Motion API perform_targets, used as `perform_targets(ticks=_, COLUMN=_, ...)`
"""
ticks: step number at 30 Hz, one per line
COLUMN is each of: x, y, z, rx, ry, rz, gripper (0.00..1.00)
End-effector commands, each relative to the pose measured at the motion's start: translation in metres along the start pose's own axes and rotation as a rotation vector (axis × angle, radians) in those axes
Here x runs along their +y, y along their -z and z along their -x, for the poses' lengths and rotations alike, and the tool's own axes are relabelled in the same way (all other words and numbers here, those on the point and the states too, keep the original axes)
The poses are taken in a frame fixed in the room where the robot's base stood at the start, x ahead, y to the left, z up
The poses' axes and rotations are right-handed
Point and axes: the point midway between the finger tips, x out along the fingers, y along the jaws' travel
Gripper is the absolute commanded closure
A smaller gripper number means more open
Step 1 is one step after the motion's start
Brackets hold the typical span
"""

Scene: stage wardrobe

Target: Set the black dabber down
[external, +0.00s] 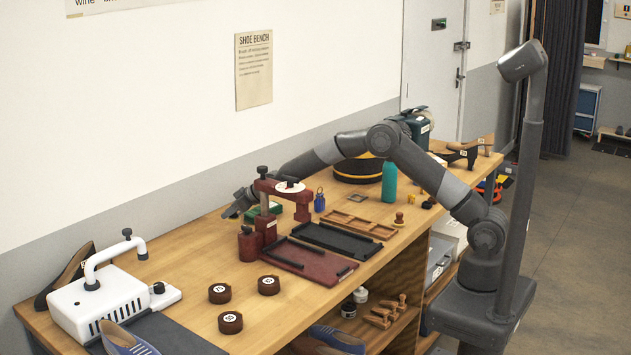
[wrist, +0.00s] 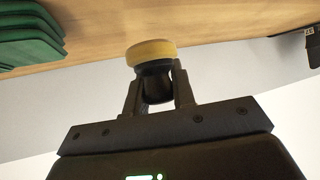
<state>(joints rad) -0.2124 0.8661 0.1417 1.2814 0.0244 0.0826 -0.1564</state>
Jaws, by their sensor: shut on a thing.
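The black dabber (wrist: 155,87) has a black body and a round yellow pad. In the wrist view it sits between the two fingers of my gripper (wrist: 158,92), which is shut on its black body. The pad points away from the gripper, toward the wooden bench top (wrist: 200,30). I cannot tell whether the pad touches the wood. In the external view my gripper (external: 232,210) is low over the back of the bench, behind and left of a dark red press (external: 300,195). The dabber cannot be made out there.
A green stack (wrist: 30,38) lies near the gripper, partly hidden by the press in the external view (external: 262,210). Dark red and black trays (external: 345,242) lie in front. Round brown blocks (external: 231,322) and a white machine (external: 100,297) stand left. Bare wood lies left of the press.

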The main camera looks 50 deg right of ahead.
Motion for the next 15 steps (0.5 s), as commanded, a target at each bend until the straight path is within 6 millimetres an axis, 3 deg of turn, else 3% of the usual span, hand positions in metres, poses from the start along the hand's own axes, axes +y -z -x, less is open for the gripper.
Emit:
perform_targets(ticks=9, x=0.000, y=-0.030, z=-0.023, rx=-0.002, ry=0.000, rz=0.000, gripper=1.00)
perform_targets(ticks=15, x=0.000, y=-0.032, z=-0.025, rx=0.000, ry=0.000, rz=0.000, gripper=1.00)
